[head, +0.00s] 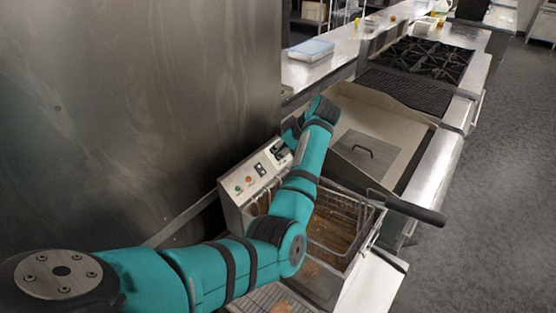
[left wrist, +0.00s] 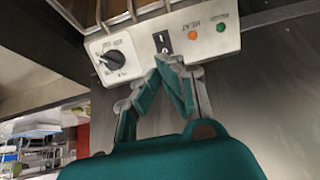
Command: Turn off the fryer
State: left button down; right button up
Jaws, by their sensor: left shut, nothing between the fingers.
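The fryer's control panel (head: 244,184) faces up at the fryer's back edge in the head view. In the left wrist view the panel (left wrist: 145,50) carries a black dial (left wrist: 115,61), a black rocker switch (left wrist: 162,41), an orange light (left wrist: 194,36) and a green light (left wrist: 221,27). My left gripper (left wrist: 169,61) is shut and empty, its fingertips right by the rocker switch. I cannot tell whether they touch it. In the head view my left gripper (head: 281,151) is at the panel's far end, partly hidden by my arm. My right gripper is not in view.
A wire fryer basket (head: 345,218) with a black handle (head: 414,209) sits in the fryer under my left arm. A steel wall (head: 140,100) stands close behind. A lidded vat (head: 368,146) and a black stove top (head: 425,60) lie beyond. Open floor (head: 500,180) is right.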

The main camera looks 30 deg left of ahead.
pick_arm(q)
jog(key=r, duration=0.2)
jog(key=d+r+b, duration=0.1)
jog(key=r, duration=0.1)
jog(key=r+b, duration=0.1)
jog(key=shift+s+d+r, duration=0.1)
jog(key=shift+d+r, duration=0.15)
jog(key=shift+r, duration=0.15)
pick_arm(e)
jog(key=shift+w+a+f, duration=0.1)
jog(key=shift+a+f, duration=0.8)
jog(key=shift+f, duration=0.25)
pick_arm(q)
jog(key=shift+d, duration=0.1)
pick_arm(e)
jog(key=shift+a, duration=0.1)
